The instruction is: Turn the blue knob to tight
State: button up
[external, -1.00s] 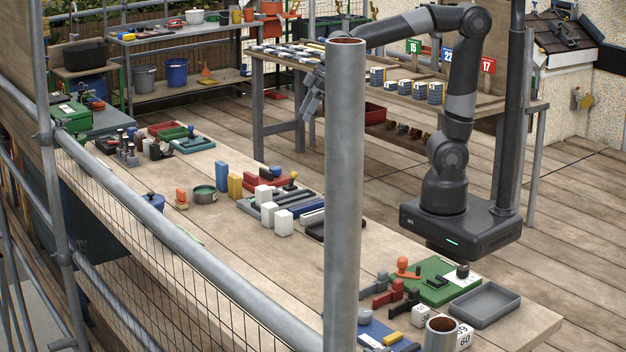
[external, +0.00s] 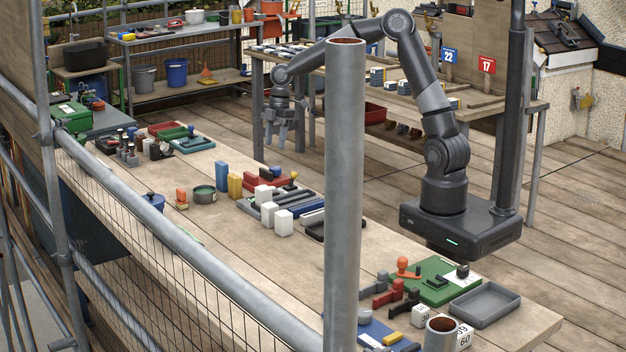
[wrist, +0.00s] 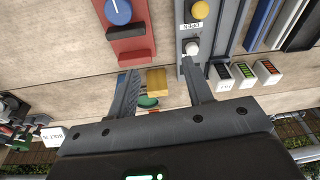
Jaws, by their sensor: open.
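The blue knob (wrist: 118,12) sits on a red base (wrist: 130,48) at the top left of the wrist view, cut by the top edge. In the external view the red base (external: 272,181) lies on the long bench, behind the white blocks; a small blue spot at its right end may be the knob. My gripper (external: 278,140) hangs pointing down above the bench's far edge, with its fingers apart. In the wrist view my gripper (wrist: 160,78) is open and empty, apart from the knob. The knob's tight mark cannot be made out.
A grey panel (wrist: 190,28) with a yellow knob and a white knob lies beside the red base. A yellow block (wrist: 157,80) and a green tin (wrist: 148,102) show between my fingers. White blocks (external: 283,222) stand nearby. A grey post (external: 344,200) hides part of the bench.

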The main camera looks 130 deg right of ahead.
aim_at(275, 167)
jog(key=s+d+f+n+t+y, duration=0.1)
jog(key=s+d+n+t, duration=0.15)
jog(key=s+d, duration=0.45)
jog(key=shift+n+g, duration=0.35)
jog(key=x, duration=1.1)
jog(key=shift+s+a, duration=0.1)
jog(key=shift+s, duration=0.05)
jog(key=shift+c, duration=0.4)
jog(key=c, duration=0.6)
